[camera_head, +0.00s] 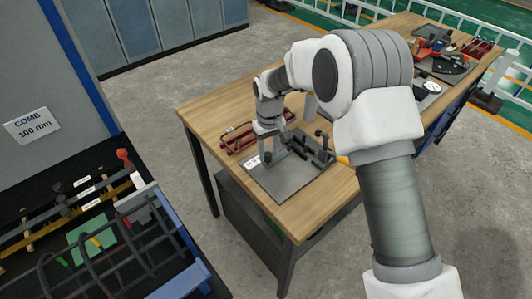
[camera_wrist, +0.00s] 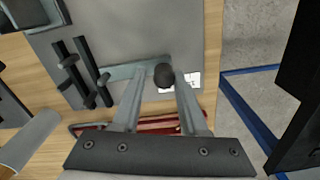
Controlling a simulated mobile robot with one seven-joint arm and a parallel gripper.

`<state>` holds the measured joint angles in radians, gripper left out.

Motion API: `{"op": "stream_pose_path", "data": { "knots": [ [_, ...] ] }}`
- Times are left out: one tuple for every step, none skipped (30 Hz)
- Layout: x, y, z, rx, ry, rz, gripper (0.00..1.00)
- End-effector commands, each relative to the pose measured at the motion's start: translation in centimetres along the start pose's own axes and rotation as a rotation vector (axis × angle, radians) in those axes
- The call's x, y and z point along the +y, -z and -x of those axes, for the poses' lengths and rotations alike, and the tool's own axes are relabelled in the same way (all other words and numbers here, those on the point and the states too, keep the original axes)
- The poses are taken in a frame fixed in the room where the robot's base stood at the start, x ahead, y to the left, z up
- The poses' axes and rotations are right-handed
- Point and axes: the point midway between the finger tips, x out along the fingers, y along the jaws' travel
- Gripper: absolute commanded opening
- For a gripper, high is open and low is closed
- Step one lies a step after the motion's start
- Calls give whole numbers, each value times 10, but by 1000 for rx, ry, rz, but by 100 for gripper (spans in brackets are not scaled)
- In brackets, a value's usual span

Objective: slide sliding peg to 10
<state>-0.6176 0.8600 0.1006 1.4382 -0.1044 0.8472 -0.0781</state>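A grey plate (camera_head: 290,182) lies on the wooden table and carries a dark fixture (camera_head: 312,148) with upright bars. In the wrist view the plate (camera_wrist: 120,30) holds a grey-green rail (camera_wrist: 135,68) beside dark bars (camera_wrist: 85,68). A round black knob (camera_wrist: 164,75), possibly the sliding peg's top, stands at the rail's end near a white label (camera_wrist: 192,80). My gripper (camera_head: 268,158) is down over the plate's left side. In the wrist view my gripper's fingers (camera_wrist: 160,72) are apart, with the knob between their tips and a gap on its left. The label's writing is unreadable.
A red rack (camera_head: 238,138) lies on the table behind the plate; it also shows in the wrist view (camera_wrist: 150,124). More tools (camera_head: 432,50) stand at the table's far end. A black bench with rebar and a red-knobbed lever (camera_head: 123,155) stands left. Bare wood surrounds the plate's front.

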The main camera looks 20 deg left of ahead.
Motion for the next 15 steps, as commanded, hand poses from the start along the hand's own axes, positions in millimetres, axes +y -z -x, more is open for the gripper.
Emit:
{"op": "stream_pose_path", "data": {
  "knots": [
    [2, 1, 1, 4, -2, -2, 49],
    [2, 1, 1, 4, -2, -2, 55],
    [1, 1, 1, 3, -1, -2, 61],
    [1, 1, 1, 3, -1, -1, 61],
    [1, 1, 1, 2, -1, -1, 61],
    [0, 0, 1, 2, 0, -1, 61],
    [0, 0, 0, 1, 0, -1, 61],
    [0, 0, 0, 1, 0, -1, 61],
    [0, 0, 0, 1, 1, -1, 61],
    [0, 0, 0, 1, 1, 0, 61],
    [0, 0, 1, 1, 1, 0, 61],
    [-1, 0, 2, 1, 1, 0, 61],
    [-1, 0, 4, 1, 1, 0, 61],
    [-1, 0, 7, 1, 1, 0, 61],
    [-1, 0, 11, 1, 1, 0, 61]
  ]
}}
